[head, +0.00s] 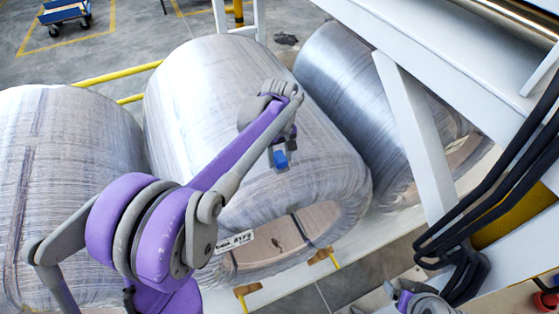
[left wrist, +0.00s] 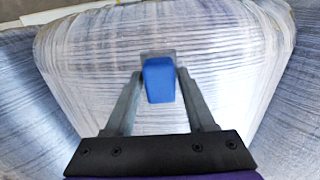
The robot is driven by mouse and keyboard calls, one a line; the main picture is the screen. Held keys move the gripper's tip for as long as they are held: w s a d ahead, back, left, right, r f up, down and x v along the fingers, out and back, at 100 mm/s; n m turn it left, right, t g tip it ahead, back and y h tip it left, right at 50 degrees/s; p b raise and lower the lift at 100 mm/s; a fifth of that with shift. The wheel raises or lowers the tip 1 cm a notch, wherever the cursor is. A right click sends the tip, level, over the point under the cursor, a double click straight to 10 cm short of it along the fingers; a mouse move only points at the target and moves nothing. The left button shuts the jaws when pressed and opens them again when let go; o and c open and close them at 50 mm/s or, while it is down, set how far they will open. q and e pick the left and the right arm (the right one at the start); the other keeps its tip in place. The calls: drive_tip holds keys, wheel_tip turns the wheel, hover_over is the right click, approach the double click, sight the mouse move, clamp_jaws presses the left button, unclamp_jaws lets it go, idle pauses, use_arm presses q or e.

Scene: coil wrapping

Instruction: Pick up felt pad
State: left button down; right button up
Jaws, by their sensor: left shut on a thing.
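My left gripper (left wrist: 161,75) is shut on a small blue block, the felt pad (left wrist: 159,82), with a grey edge at its far end. In the head view the left gripper (head: 279,150) and the blue felt pad (head: 280,159) show in front of the upper front of the middle wrapped coil (head: 200,95). In the left wrist view the pad sits between the two grey fingers, with the coil's wrapped surface behind it. I cannot tell whether the pad touches the coil.
Another wrapped coil (head: 60,170) stands at the left and one (head: 345,80) at the right, close to the middle one. A white frame (head: 410,125) with black hoses (head: 500,180) fills the right side. A blue cart (head: 65,12) stands on the floor at the far left.

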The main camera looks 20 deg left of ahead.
sight(279, 157)
use_arm(q)
drive_tip(key=shift+r, duration=0.1)
wheel_tip(279, 157, up, 10)
drive_tip(key=shift+f, duration=0.15)
